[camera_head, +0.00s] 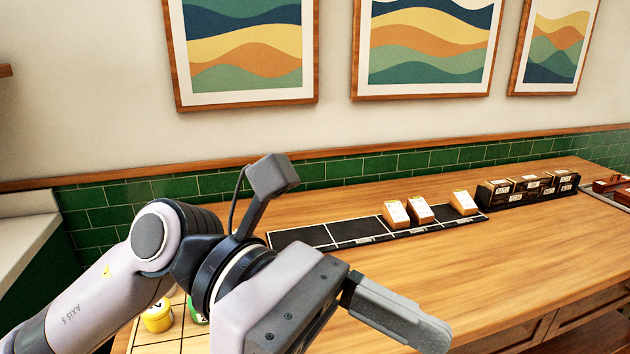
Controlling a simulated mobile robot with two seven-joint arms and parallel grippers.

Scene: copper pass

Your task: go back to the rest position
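My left gripper (398,316) reaches in from the lower left and is held in front of the wooden counter (545,235). One grey finger shows, pointing to the lower right. The other finger is hidden, so I cannot tell how far apart they are. Nothing held shows at the visible finger. My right gripper is not in view.
A black sectioned mat (352,231) lies along the counter's back with several small wooden blocks with white labels (421,210). A black rack (528,189) stands right of it. A yellow-lidded item (158,316) sits lower left beside my arm. The right-front counter is clear.

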